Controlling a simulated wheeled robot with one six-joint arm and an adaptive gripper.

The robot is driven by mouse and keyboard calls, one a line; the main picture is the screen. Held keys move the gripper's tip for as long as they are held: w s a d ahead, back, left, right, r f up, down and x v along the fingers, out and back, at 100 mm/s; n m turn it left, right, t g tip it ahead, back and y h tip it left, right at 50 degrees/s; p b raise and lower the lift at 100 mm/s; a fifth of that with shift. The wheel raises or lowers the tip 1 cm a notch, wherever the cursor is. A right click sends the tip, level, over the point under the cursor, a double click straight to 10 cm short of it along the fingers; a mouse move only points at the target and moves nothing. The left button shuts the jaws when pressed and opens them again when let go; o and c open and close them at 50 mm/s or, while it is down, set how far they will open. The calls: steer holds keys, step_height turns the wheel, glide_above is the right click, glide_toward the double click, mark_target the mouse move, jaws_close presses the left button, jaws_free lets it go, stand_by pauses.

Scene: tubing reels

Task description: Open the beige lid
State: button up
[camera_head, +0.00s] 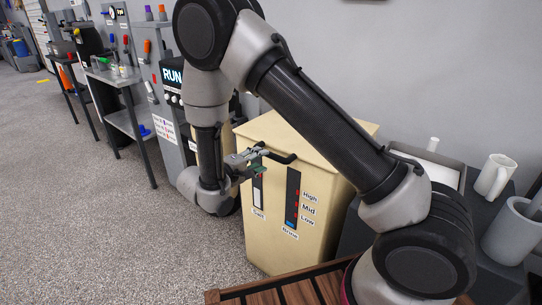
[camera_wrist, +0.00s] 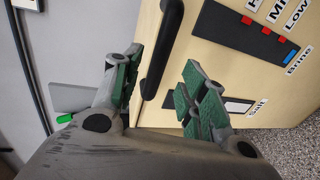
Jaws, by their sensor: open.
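The beige lid (camera_head: 297,138) lies closed on top of a beige bin (camera_head: 265,228). A black bar handle (camera_head: 281,158) sticks out at the lid's front edge. My gripper (camera_head: 251,165) is open at the front of the bin, close to the handle's left end. In the wrist view the handle (camera_wrist: 163,45) runs down between the two green-padded fingers (camera_wrist: 160,92) as pictured. I cannot tell whether the fingers touch it. Part of the lid is hidden behind my arm.
The bin front has Salt and Brine gauges (camera_head: 292,198). A grey counter with a white mug (camera_head: 495,176) stands right of the bin. A slatted wooden surface (camera_head: 290,291) is in front. The floor at left is clear.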

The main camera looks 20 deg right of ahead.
mark_target(268, 156)
steer(key=x, duration=0.7)
steer(key=shift+d, duration=0.1)
jaws_close()
